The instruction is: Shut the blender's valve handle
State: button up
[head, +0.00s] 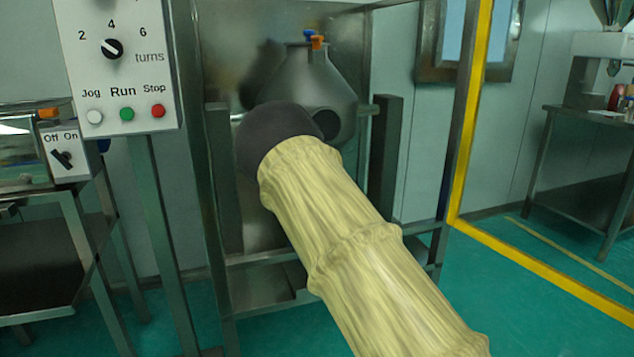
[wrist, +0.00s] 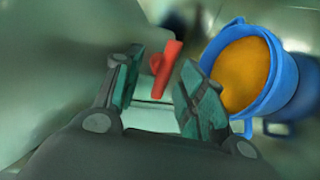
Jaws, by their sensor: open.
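A red handle (wrist: 168,66), which appears to be the valve handle, shows in the wrist view just beyond and between my fingertips. It stands tilted, with a short stub on its left side. My gripper (wrist: 160,82) is open around the line to it, with nothing held; I cannot tell how deep the handle sits between the fingers. In the head view the blender (head: 305,80) is a grey metal cone-shaped vessel in a frame, with small blue and orange parts on top. My arm hides its lower front, and my gripper is hidden there.
A control panel (head: 120,60) stands left of the blender in the head view. A yellow-edged frame (head: 466,120) stands to the right, with open green floor beyond.

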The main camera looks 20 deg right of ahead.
jog(key=s+r, duration=0.2)
jog(key=s, duration=0.9)
jog(key=shift+s+d, duration=0.15)
jog(key=shift+s, duration=0.2)
jog(key=shift+r, duration=0.1)
